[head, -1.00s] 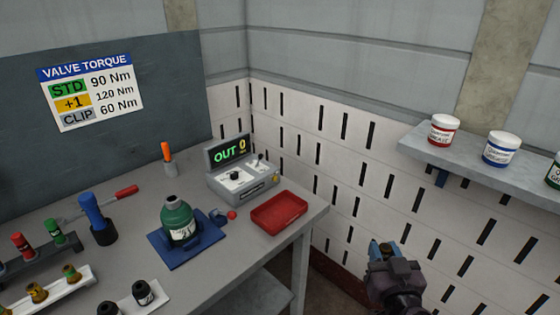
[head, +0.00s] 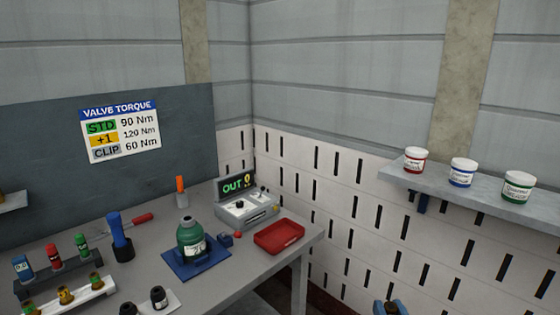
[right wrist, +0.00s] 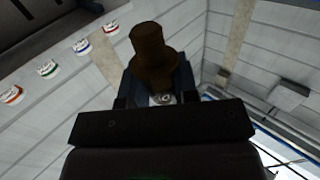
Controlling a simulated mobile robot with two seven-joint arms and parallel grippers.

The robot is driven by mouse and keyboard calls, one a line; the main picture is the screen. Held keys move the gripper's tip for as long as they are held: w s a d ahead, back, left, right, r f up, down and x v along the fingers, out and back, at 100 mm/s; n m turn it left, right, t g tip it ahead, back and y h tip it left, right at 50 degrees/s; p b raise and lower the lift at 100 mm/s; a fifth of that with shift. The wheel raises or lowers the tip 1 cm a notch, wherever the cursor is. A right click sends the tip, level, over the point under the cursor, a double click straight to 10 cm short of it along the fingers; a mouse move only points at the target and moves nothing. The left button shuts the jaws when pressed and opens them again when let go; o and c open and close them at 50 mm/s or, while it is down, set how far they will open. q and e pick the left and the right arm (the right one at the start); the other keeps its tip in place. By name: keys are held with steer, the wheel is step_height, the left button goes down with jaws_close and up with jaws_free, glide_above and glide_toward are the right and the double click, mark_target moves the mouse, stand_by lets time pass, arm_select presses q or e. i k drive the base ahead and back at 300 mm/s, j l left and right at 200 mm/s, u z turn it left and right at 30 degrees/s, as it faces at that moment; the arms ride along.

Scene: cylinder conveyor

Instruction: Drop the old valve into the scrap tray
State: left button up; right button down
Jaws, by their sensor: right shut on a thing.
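The red tray (head: 292,231) lies on the right end of the workbench and looks empty. My right gripper (head: 390,307) shows only at the bottom edge of the head view, right of the bench and apart from the tray. In the right wrist view its jaws (right wrist: 158,85) are shut on a dark brown, rusty valve (right wrist: 153,48), which sticks out past the fingers. A green cylinder (head: 190,238) stands upright on a blue base (head: 181,267) left of the tray. My left gripper is not in view.
A grey console (head: 246,207) reading OUT stands behind the tray. A blue-handled tool (head: 117,230) and racks of coloured valves (head: 66,295) are at the left. A shelf (head: 450,190) with several jars juts from the right wall.

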mark_target(285, 238)
steer(key=i+l, duration=0.6)
steer(key=i+u, duration=0.15)
steer(key=u, duration=1.2)
